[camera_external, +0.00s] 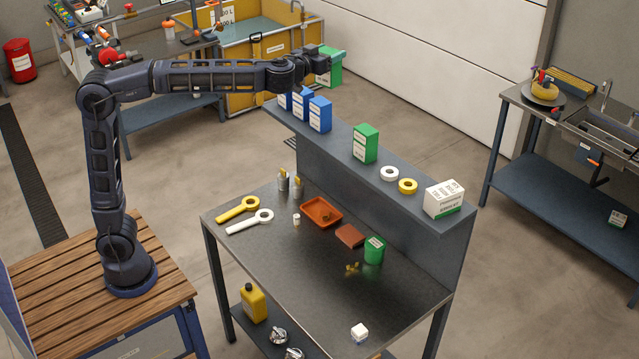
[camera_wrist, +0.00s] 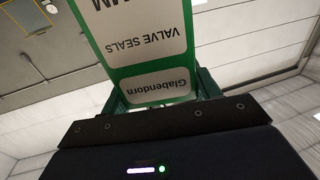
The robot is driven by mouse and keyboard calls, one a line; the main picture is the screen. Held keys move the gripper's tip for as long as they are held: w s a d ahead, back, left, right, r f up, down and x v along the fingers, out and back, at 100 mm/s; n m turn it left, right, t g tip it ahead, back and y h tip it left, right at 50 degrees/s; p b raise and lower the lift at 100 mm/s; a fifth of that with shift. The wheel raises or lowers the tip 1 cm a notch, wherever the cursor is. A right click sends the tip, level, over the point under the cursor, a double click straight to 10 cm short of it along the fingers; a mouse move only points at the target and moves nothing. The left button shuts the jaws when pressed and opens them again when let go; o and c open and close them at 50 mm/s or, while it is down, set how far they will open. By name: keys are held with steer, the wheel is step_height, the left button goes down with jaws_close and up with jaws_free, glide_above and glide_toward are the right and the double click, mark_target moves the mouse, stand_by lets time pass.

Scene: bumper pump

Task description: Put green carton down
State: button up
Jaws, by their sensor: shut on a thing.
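A green carton (camera_external: 329,70) with a white label is held in my gripper (camera_external: 318,62), high above the far left end of the workbench's raised shelf (camera_external: 338,138). In the wrist view the carton (camera_wrist: 135,45) fills the upper middle, its label reading "VALVE SEALS" and "Glabendorn" upside down. My gripper (camera_wrist: 160,92) is shut on it, with a dark green finger showing at either side. A second green carton (camera_external: 365,145) stands upright on the shelf. What lies directly under the held carton is hard to judge.
Several blue cartons (camera_external: 319,115) stand at the shelf's left end. A white roll (camera_external: 389,174), a yellow roll (camera_external: 408,186) and a white-green box (camera_external: 444,198) are further right. Gaps of bare shelf lie between them. The lower worktop holds an orange tray (camera_external: 308,207) and a green tin (camera_external: 374,251).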

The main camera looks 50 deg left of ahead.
steer(key=s+n+g+y, duration=0.15)
steer(key=s+y, duration=0.25)
steer(key=s, duration=0.8)
step_height(320, 180, down, 63)
steer(key=shift+w+a+h, duration=0.25)
steer(key=shift+a+h, duration=0.05)
steer(key=shift+a, duration=0.15)
steer(key=shift+n+t, duration=0.25)
steer(key=o, duration=0.6)
steer(key=shift+f, duration=0.15)
steer(key=o, duration=0.4)
